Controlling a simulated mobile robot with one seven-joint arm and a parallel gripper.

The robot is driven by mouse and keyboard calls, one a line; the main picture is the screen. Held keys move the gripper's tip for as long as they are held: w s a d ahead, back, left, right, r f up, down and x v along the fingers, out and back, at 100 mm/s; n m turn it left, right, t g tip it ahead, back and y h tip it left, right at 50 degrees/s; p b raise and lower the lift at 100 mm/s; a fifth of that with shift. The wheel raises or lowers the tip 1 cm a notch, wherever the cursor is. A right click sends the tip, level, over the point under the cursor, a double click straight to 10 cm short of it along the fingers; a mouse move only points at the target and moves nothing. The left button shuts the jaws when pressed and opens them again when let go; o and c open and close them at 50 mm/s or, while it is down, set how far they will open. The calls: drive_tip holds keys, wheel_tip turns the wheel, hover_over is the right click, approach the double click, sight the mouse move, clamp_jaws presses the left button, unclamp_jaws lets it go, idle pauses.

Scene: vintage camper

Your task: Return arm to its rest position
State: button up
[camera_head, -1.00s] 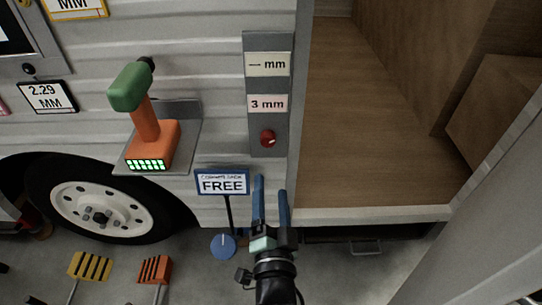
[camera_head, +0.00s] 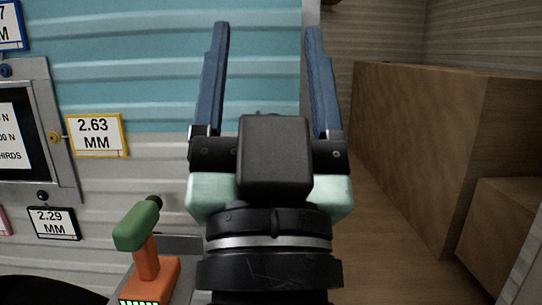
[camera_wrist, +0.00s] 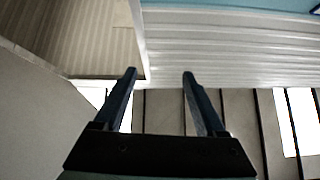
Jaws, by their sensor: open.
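My gripper (camera_head: 265,75) is large and close in the head view, with its two blue fingers pointing up and spread wide apart. Nothing is between the fingers. It stands in front of the camper wall, near the left edge of the doorway. In the wrist view my gripper (camera_wrist: 160,75) also shows open and empty, with camper siding (camera_wrist: 225,45) beyond the fingertips. My arm below the wrist is mostly out of view.
Signs reading 2.63 MM (camera_head: 96,136) and 2.29 MM (camera_head: 53,223) hang on the wall. A wooden cabinet (camera_head: 410,140) stands inside the doorway at right.

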wheel_tip(320, 180, up, 33)
drive_tip(key=s+p, duration=0.2)
drive_tip(key=p, duration=2.8)
drive_tip(key=shift+s+r+n+t, duration=0.15)
drive_tip(key=shift+s+n+t, duration=0.15)
drive_tip(key=shift+s+t, duration=0.1)
